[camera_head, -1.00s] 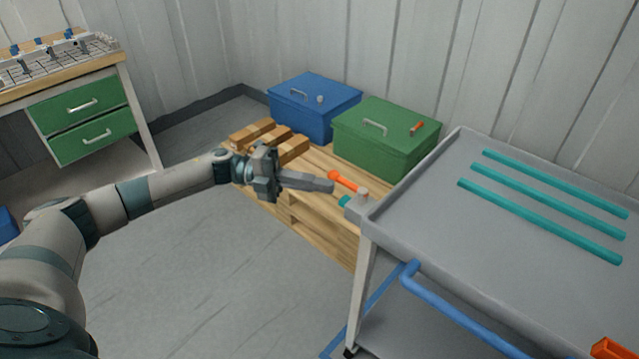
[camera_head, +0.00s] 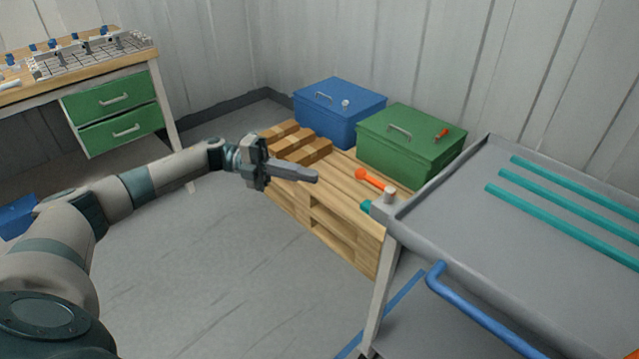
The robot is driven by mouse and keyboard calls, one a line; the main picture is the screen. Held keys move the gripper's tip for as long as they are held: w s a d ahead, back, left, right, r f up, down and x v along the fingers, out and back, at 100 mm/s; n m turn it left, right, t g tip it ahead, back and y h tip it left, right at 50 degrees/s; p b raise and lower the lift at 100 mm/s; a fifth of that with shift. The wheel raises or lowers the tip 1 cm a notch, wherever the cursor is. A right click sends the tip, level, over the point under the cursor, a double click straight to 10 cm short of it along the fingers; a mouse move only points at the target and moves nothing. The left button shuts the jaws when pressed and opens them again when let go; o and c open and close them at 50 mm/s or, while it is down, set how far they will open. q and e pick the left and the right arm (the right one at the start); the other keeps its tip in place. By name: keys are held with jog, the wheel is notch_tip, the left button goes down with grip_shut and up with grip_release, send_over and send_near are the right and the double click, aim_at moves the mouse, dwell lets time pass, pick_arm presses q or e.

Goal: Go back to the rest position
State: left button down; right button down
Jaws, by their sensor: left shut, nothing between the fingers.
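My left gripper (camera_head: 308,176) is shut with nothing between its fingers. Its arm reaches in from the left, and the fingers point right in front of the wooden pallet (camera_head: 345,222). On the pallet lie wooden blocks (camera_head: 297,141) and an orange-headed tool (camera_head: 374,180), apart from the fingers in the picture. My right gripper is not in view.
A grey cart (camera_head: 480,235) with teal rods (camera_head: 560,222) and a blue handle (camera_head: 475,312) stands at the right. A blue box (camera_head: 340,112) and a green box (camera_head: 412,143) stand at the back. A workbench with green drawers (camera_head: 112,97) is at the left. Floor between is clear.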

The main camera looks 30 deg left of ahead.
pick_arm(q)
jog(key=shift+a, duration=0.8)
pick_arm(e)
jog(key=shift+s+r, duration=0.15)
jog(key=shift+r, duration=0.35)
pick_arm(q)
jog(key=shift+w+d, duration=0.1)
jog(key=shift+d, duration=0.05)
